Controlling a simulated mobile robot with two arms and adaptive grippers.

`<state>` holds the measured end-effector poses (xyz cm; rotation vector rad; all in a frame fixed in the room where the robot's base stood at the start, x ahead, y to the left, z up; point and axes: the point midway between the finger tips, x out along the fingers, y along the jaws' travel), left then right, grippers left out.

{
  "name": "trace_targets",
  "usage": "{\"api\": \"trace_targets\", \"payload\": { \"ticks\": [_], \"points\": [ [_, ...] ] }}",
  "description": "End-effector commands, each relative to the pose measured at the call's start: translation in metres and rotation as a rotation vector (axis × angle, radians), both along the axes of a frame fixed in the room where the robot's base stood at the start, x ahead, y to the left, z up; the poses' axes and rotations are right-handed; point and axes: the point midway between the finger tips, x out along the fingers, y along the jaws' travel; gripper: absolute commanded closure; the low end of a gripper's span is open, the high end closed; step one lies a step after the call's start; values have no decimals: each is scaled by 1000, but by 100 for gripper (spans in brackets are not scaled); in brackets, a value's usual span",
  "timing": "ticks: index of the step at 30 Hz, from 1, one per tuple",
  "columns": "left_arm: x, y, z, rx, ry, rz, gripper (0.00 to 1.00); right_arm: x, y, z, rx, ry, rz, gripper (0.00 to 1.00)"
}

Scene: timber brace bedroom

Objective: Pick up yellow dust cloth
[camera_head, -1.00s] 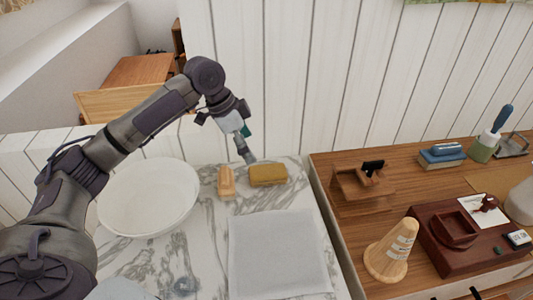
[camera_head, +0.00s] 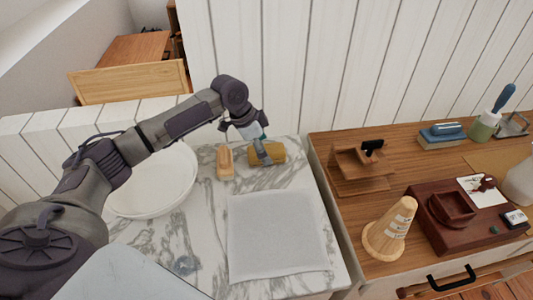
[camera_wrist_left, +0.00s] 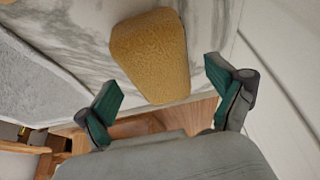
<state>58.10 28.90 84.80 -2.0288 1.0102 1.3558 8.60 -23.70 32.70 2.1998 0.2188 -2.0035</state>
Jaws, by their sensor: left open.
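The yellow dust cloth (camera_head: 271,153) is a block-like, textured yellow piece lying on the marble top near the white plank wall. In the left wrist view the cloth (camera_wrist_left: 151,55) lies just ahead of my left gripper (camera_wrist_left: 168,92), whose green-padded fingers are spread wide, with the cloth's near end reaching toward the gap between them. In the head view my left gripper (camera_head: 262,151) is over the cloth and partly covers its left part. The gripper is open and holds nothing. Whether a finger touches the cloth cannot be told. My right gripper is not seen.
A tan wooden-looking brush or block (camera_head: 225,162) lies close left of the cloth. A white bowl (camera_head: 150,195) stands further left. A pale grey cloth (camera_head: 275,235) lies flat in front. A wooden desk (camera_head: 325,145) with several items is at the right.

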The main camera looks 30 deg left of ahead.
Motion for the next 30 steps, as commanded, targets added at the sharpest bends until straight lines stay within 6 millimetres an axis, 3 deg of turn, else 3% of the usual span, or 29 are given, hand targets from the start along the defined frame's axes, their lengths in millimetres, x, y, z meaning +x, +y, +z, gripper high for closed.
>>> {"api": "trace_targets", "payload": {
  "ticks": [6,30],
  "points": [
    [4,-6,-16,1,-1,-1,6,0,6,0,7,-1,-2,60],
    [3,-6,-20,0,0,0,6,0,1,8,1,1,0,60]
  ]
}}
